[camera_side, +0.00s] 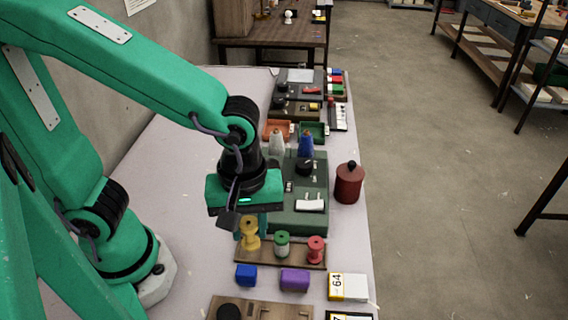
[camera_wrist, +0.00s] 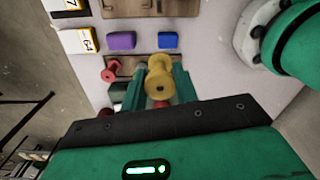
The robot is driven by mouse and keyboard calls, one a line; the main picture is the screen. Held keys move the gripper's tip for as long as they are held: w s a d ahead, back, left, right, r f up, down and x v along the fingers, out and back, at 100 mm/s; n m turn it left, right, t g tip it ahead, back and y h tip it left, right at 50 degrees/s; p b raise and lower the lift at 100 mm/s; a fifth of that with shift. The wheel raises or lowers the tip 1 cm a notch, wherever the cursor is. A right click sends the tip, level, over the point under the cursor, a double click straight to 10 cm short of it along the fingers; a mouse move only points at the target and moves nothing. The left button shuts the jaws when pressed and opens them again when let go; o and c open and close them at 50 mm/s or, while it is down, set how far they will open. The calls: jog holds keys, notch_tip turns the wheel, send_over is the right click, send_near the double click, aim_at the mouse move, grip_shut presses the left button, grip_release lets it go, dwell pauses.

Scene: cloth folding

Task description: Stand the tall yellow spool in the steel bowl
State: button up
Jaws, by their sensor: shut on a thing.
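The tall yellow spool (camera_side: 250,234) is upright at the left end of the wooden spool rack (camera_side: 302,262). My gripper (camera_side: 252,224) comes down from above and is shut on it. In the wrist view the yellow spool (camera_wrist: 159,80) shows between the two green fingers of my gripper (camera_wrist: 160,74). I cannot tell whether its base touches the rack. I cannot make out a steel bowl in either view.
A green spool (camera_side: 282,244) and a red spool (camera_side: 316,248) stand on the rack, right of the yellow one. A blue block (camera_side: 246,275) and a purple block (camera_side: 294,280) lie in front. A dark red canister (camera_side: 348,184) stands near the table's right edge. The table's left side is clear.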

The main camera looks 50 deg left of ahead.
jog(key=w+a+r+n, duration=0.2)
jog(key=w+a+n, duration=0.2)
jog(key=w+n, duration=0.4)
jog(key=n, duration=0.5)
send_over(270, 166)
notch_tip(270, 166, down, 6)
jog(key=shift+d+r, duration=0.1)
jog(key=shift+r, duration=0.05)
jog(key=shift+s+f, duration=0.1)
jog(key=shift+f, duration=1.9)
jog(key=shift+f, duration=0.15)
jog(key=o, duration=0.9)
jog(key=shift+o, duration=0.2)
